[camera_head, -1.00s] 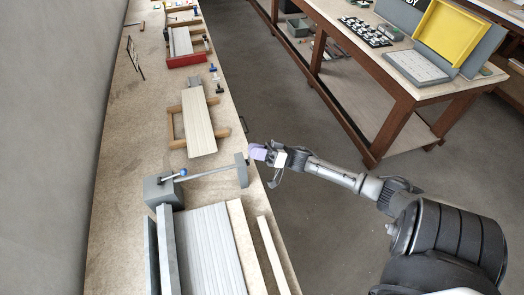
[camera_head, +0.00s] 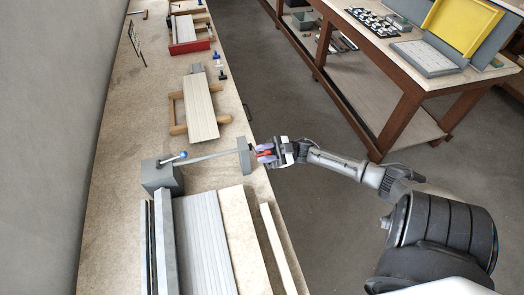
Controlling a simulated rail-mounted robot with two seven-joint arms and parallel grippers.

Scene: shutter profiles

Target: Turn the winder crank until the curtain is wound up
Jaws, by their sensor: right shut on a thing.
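The winder is a grey box (camera_head: 160,177) on the bench, with a small blue knob (camera_head: 182,156) on its side. A thin rod (camera_head: 215,155) runs right from it to a grey upright block (camera_head: 244,158) at the bench edge. The handle is mostly hidden between the fingers. The curtain of pale grey slats (camera_head: 203,240) lies flat in front of the winder. My left gripper is not in view.
Behind the winder, a slatted panel (camera_head: 201,108) rests on wooden bars. Farther back is a red tray (camera_head: 189,47). A wooden strip (camera_head: 277,245) lies along the bench's right edge. A second bench with a yellow-lined case (camera_head: 462,30) stands right, across open floor.

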